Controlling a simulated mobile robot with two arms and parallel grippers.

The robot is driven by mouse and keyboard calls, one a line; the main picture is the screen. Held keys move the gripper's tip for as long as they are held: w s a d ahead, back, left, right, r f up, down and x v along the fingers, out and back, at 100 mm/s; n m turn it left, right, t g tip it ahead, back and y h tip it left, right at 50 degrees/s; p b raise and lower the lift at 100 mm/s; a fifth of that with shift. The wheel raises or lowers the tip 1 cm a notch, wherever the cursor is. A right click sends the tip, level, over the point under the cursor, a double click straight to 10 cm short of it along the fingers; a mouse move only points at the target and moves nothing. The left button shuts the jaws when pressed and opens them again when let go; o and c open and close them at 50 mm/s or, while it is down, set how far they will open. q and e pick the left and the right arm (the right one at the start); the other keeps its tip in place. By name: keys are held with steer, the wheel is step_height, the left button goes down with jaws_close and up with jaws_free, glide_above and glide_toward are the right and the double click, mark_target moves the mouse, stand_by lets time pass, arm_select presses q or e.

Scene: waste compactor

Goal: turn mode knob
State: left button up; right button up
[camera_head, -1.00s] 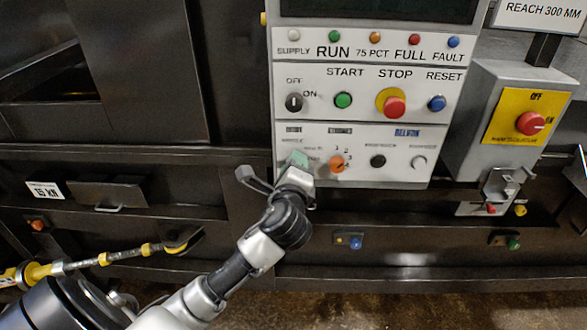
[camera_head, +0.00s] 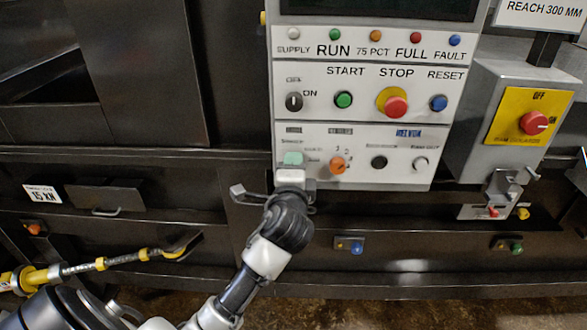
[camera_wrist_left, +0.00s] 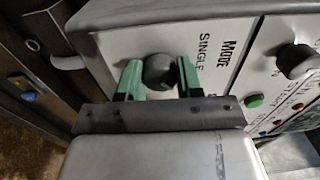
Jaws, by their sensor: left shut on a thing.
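The mode knob (camera_wrist_left: 158,72) is a round dark grey knob on the white control panel, beside the printed words MODE and SINGLE. My left gripper (camera_wrist_left: 155,80) has its green fingers on either side of the knob, shut on it. In the head view, my left gripper (camera_head: 293,158) is at the lower left of the control panel (camera_head: 318,182), and its teal fingertips hide the knob. The knob's pointer cannot be made out. My right gripper is not in view.
A red isolator knob (camera_head: 534,123) is further right.

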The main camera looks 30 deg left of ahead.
arm_select(q)
steer(key=o, duration=0.9)
steer(key=b+v, duration=0.3)
steer(key=v, duration=0.7)
steer(key=shift+s+d, duration=0.2)
steer(key=shift+s, duration=0.15)
